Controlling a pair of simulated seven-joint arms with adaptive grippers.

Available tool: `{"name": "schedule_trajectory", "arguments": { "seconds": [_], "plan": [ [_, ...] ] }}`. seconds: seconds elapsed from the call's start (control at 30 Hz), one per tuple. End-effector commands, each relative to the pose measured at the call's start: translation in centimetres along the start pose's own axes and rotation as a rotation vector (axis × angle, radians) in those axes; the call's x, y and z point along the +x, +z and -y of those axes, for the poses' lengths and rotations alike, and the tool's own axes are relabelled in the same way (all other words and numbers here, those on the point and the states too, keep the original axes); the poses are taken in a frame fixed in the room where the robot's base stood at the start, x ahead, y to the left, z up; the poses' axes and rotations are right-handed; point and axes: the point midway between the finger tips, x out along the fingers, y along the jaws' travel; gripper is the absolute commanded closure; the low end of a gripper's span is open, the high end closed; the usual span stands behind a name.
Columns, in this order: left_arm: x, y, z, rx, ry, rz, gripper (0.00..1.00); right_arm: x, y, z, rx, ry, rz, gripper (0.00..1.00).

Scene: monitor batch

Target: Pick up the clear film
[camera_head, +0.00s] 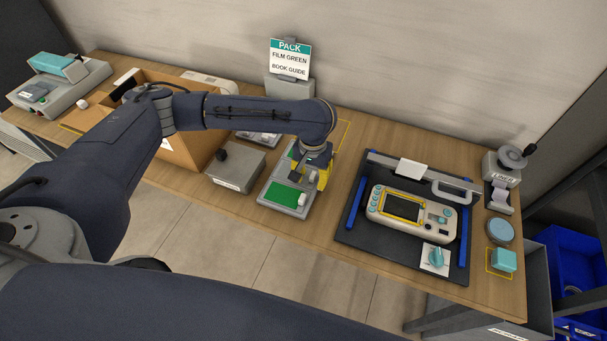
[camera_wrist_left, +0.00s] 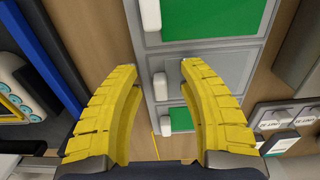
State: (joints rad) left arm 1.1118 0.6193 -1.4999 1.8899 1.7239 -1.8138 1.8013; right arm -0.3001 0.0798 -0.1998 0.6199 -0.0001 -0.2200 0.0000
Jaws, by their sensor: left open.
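A grey tray (camera_head: 266,214) holds green panels with white tabs. One green panel (camera_head: 280,195) shows at its near end, and another (camera_wrist_left: 205,18) fills the top of the left wrist view. In the left wrist view, a white tab (camera_wrist_left: 160,86) on the tray's edge appears between the fingers. My arm hides part of the tray. My right gripper is out of view.
A monitor (camera_head: 403,208) lies on a black mat (camera_head: 349,224) with blue rails, right of the tray. A grey box (camera_head: 237,166) and a cardboard box (camera_head: 187,150) stand to the left. Blue bins (camera_head: 575,265) are at right.

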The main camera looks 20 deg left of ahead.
Motion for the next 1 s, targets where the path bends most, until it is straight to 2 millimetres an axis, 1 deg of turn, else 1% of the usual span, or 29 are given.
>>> {"name": "schedule_trajectory", "arguments": {
  "seconds": [0.1, 0.3, 0.33, 0.7, 1.0],
  "plan": [
    [0.32, 0.0, -0.02, 0.0, 0.001, 0.0, 0.6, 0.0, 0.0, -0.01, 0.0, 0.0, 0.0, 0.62],
    [0.34, -0.01, 0.0, 0.0, 0.0, 0.0, 0.6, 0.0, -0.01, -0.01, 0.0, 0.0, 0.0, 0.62],
    [0.34, -0.01, 0.0, 0.0, 0.0, 0.0, 0.57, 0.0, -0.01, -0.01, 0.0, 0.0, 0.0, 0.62],
    [0.32, -0.01, 0.02, 0.0, 0.0, 0.0, 1.0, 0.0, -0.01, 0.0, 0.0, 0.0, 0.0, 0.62],
    [0.32, -0.01, 0.02, 0.0, 0.0, -0.001, 1.0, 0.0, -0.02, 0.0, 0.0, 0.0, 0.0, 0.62]
  ]
}}
